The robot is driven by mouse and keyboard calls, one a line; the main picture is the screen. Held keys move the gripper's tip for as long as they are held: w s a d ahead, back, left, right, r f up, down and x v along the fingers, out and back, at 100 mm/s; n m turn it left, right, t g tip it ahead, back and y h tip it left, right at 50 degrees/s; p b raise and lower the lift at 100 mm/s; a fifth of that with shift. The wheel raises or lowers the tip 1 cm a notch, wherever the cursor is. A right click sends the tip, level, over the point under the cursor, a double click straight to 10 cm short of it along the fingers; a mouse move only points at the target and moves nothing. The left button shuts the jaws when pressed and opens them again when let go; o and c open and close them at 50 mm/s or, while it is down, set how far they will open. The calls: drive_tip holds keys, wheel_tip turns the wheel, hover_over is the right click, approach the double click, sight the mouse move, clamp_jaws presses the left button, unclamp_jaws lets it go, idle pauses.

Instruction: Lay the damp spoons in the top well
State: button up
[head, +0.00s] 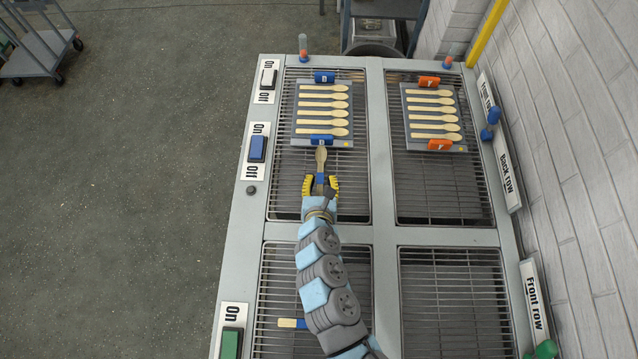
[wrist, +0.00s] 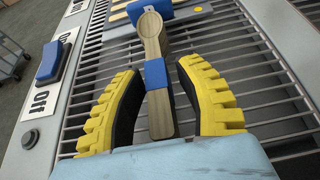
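A darker wooden spoon (head: 321,158) with a blue band lies along my gripper's line, its bowl toward the upper left rack; it also shows in the wrist view (wrist: 154,45). The spoon is over the upper left grated well (head: 285,200). A grey board (head: 297,115) with blue clips bears several pale spoons there. Another board (head: 407,117) with orange clips bears several in the upper right well. Another blue-banded spoon (head: 287,323) lies lower left, partly behind my arm.
Switches line the left edge: white (head: 268,78), blue (head: 257,148) and green (head: 231,343). The lower right well (head: 455,300) looks empty. Small uprights with coloured parts (head: 303,45) (head: 449,56) stand at the back corners. A brick wall (head: 570,120) borders the right side.

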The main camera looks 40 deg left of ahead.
drive_tip(key=p+v, duration=0.1)
drive_tip(key=v, duration=0.7)
drive_tip(key=shift+a+r+p, duration=0.1)
drive_tip(key=shift+r+p, duration=0.05)
drive_tip(key=shift+p, duration=0.25)
drive_tip(key=shift+p+v, duration=0.4)
drive_tip(key=shift+v, duration=0.65)
drive_tip(key=shift+o, duration=1.3)
drive_tip(key=shift+s, duration=0.1)
